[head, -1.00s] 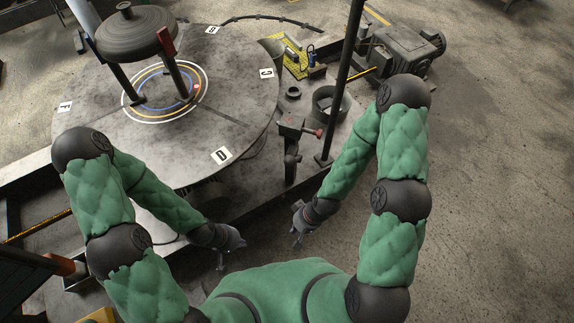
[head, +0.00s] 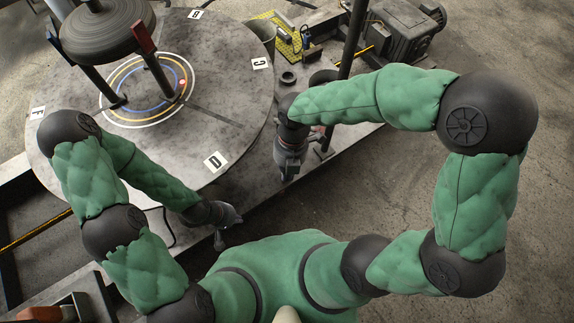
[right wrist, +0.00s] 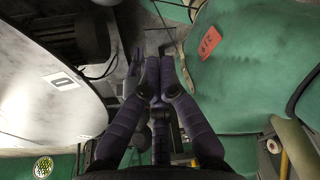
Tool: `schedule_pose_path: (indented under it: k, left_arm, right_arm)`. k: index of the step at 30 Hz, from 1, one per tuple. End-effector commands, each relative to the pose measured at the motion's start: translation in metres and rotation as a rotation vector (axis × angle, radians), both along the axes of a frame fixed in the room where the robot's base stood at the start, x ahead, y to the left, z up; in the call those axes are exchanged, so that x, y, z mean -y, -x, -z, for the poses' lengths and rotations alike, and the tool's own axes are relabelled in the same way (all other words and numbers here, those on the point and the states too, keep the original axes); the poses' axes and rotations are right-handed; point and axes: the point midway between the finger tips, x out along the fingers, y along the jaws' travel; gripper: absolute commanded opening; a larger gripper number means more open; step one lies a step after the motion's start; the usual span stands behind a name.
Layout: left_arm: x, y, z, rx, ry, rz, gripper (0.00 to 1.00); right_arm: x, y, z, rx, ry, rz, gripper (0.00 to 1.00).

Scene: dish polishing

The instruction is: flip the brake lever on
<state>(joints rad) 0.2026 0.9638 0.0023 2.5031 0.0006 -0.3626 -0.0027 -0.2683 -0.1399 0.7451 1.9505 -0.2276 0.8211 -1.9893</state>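My right gripper (head: 287,172) is at the table's near edge, pointing down, where the small post with a red-tipped lever stood in the earlier head view. My arm and gripper now hide that lever, so I cannot tell whether they touch. In the right wrist view, the right gripper's fingers (right wrist: 158,62) are close together with no clear object between them. My left gripper (head: 228,230) hangs empty in front of the round table, its fingers apart. The brake lever's position does not show.
The round grey table (head: 225,95) carries a dark disc (head: 105,32) on posts, with a red part (head: 144,37) beside it. A dark upright pole (head: 352,45) stands behind my right forearm. A motor (head: 400,35) is at the back right. The floor at right is clear.

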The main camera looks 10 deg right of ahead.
Motion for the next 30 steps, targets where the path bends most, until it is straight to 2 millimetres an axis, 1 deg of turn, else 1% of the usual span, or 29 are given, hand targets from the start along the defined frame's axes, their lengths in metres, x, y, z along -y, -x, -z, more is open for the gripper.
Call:
schedule_pose_path:
  k: [3, 6, 17, 20, 23, 30]
  left_arm:
    - [0.0, 0.0, 0.002, 0.0, 0.0, 0.0, 0.0]
    - [0.0, 0.0, 0.002, -0.001, 0.0, 0.0, 0.0]
    - [0.0, 0.0, 0.002, -0.001, 0.0, 0.0, 0.0]
    - [0.0, 0.0, 0.004, -0.001, 0.0, 0.0, 0.0]
    - [0.0, 0.0, 0.009, -0.001, 0.0, 0.0, 0.0]
    - [0.0, 0.0, 0.026, -0.001, 0.0, 0.0, 0.0]
  right_arm:
    - [0.002, 0.003, -0.01, 0.013, 0.003, -0.11, 0.0]
    - [0.003, 0.004, -0.014, 0.017, 0.004, -0.153, 0.0]
    - [0.003, 0.004, -0.013, 0.016, 0.004, -0.159, 0.0]
    - [0.003, 0.005, -0.007, 0.014, 0.005, -0.159, 0.0]
    - [0.002, 0.007, 0.006, 0.014, 0.005, -0.159, 0.0]
    - [-0.002, 0.015, 0.05, 0.012, 0.005, -0.157, 0.0]
